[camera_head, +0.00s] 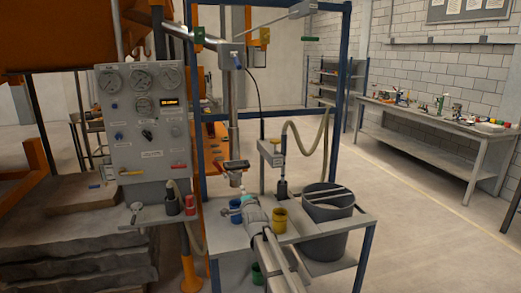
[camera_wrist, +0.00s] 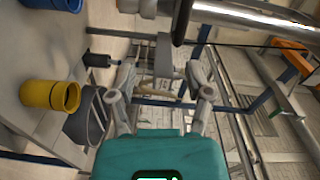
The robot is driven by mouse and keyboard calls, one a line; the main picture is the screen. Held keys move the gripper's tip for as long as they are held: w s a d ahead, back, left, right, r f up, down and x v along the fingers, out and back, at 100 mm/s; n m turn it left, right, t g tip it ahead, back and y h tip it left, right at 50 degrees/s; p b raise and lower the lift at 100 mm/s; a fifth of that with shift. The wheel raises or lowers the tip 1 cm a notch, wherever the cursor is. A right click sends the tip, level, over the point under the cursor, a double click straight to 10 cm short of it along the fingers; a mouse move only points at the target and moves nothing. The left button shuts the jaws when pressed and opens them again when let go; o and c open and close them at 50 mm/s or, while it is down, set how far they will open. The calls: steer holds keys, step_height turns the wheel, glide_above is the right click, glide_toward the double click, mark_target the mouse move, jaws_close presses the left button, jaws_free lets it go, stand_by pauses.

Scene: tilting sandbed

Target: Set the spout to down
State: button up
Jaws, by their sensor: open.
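A vertical metal pipe (camera_head: 232,115) hangs above the table and has a dark fitting (camera_head: 237,165) at its lower end. I cannot tell for sure which part is the spout or how it is set. In the wrist view the same pipe (camera_wrist: 245,15) crosses the top edge, with a pale end piece (camera_wrist: 148,8) beside it. My gripper (camera_head: 241,192) is just below the pipe's end, over the table. In the wrist view my gripper (camera_wrist: 161,98) has its two fingers spread wide, with nothing between them.
A blue cup (camera_head: 235,215), a yellow cup (camera_head: 280,219) and a grey bin (camera_head: 328,215) stand around my arm; the yellow cup (camera_wrist: 50,96) is left in the wrist view. A gauge panel (camera_head: 145,125) stands left. A hose (camera_head: 322,140) loops right.

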steer(key=s+d+f+n+g+h, duration=0.3)
steer(key=s+d+f+n+g, duration=0.45)
steer(key=s+d+f, duration=0.65)
steer(key=s+d+f+n+g, duration=0.1)
steer(key=s+d+g, duration=0.2)
steer(key=s, duration=0.5)
steer(key=s+d+f+n+g+h, duration=0.1)
steer(key=s+d+n+g, duration=0.1)
steer(key=s, duration=0.7)
steer(key=s+d+f+n+g, duration=0.2)
steer(key=s+d+g, duration=0.2)
steer(key=s, duration=0.4)
steer(key=shift+s+d+h, duration=0.25)
steer(key=shift+d+h, duration=0.05)
steer(key=shift+d, duration=0.1)
